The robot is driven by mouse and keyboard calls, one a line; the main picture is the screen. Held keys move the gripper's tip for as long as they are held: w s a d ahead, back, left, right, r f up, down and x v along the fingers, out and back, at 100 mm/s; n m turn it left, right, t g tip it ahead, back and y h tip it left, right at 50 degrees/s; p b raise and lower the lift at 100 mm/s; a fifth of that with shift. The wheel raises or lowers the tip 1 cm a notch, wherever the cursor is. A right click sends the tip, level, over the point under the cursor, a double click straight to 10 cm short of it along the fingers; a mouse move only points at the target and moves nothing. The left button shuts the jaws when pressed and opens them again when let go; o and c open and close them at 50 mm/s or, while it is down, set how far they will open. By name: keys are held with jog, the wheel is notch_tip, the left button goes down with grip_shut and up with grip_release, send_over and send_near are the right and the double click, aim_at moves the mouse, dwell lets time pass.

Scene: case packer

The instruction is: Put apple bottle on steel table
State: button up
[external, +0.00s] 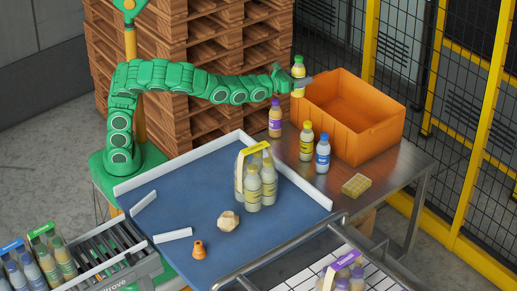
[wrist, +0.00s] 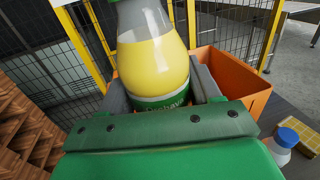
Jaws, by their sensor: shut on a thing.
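The apple bottle (external: 298,68) has a green cap and pale yellow contents. It is upright in my gripper (external: 300,82), beside the orange crate's upper left corner in the external view. In the wrist view the bottle (wrist: 153,60) fills the middle between the jaws, and its green label is partly hidden by my gripper (wrist: 162,98). The jaws are shut on it. The steel table (external: 385,180) lies below and to the right, carrying the crate and other bottles. The bottle's base is partly hidden, but it appears held above the table.
On the steel table stand the orange crate (external: 378,142), a purple-capped bottle (external: 275,120), a yellow-capped bottle (external: 306,145), a blue-capped bottle (external: 322,155) and a flat yellow block (external: 355,185). The blue surface (external: 185,205) holds a bottle pack (external: 253,185). Bare steel shows around the block.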

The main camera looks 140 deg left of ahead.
notch_tip(320, 180, down, 23)
jog(key=shift+f, duration=0.15)
dwell(0.9)
jog(key=shift+f, duration=0.15)
jog(key=o, duration=1.4)
jog(key=shift+r, duration=0.2)
jog(key=shift+s+d+f, duration=0.1)
jog(key=shift+s+d, duration=0.05)
jog(key=shift+d, duration=0.55)
jog(key=v, duration=0.3)
jog(key=shift+d, duration=0.4)
jog(key=shift+a+r, duration=0.15)
jog(key=shift+r, duration=3.4)
